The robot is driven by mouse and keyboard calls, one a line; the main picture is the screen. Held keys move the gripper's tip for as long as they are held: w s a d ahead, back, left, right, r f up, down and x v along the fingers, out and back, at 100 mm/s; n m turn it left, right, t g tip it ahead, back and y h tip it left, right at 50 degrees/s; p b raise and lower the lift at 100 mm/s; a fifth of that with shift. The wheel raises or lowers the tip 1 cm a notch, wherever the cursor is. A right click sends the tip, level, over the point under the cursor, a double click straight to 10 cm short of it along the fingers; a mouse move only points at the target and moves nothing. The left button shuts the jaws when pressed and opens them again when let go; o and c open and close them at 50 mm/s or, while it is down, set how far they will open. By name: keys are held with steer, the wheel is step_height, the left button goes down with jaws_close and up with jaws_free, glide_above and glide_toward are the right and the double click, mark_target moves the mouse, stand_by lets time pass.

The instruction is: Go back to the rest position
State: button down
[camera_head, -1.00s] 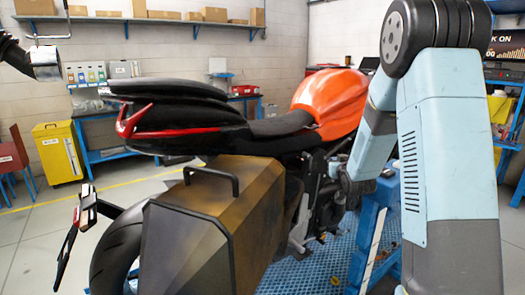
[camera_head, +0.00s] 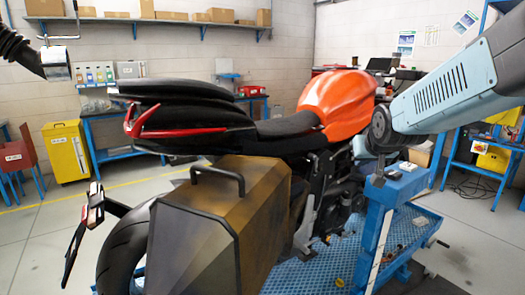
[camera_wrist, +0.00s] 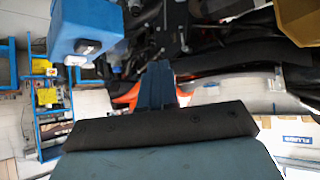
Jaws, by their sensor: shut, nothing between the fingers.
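My gripper (camera_wrist: 157,88) shows in the wrist view as a narrow dark blue pair of fingers beyond the black padded edge of my wrist. It is shut with nothing held. In the head view my arm comes in from the right edge and its lower joint is beside the motorcycle's orange tank (camera_head: 338,95); I cannot make out the fingers there. The motorcycle stands on a blue lift platform (camera_head: 325,270), with a brown-black side case (camera_head: 205,235) nearest me. A blue post (camera_head: 378,225) stands close under my arm.
The wrist view shows the blue post's top (camera_wrist: 85,30) at upper left and a yellowish corner of the case (camera_wrist: 300,20) at upper right. A yellow cabinet (camera_head: 67,152) stands at left. A blue shelf (camera_head: 490,150) is at right.

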steer(key=s+a+g, duration=0.2)
steer(key=s+g, duration=0.2)
steer(key=s, duration=1.7)
steer(key=shift+s+a+r+y, duration=0.25)
steer(key=shift+a+y, duration=0.05)
steer(key=c, duration=1.9)
jaws_free()
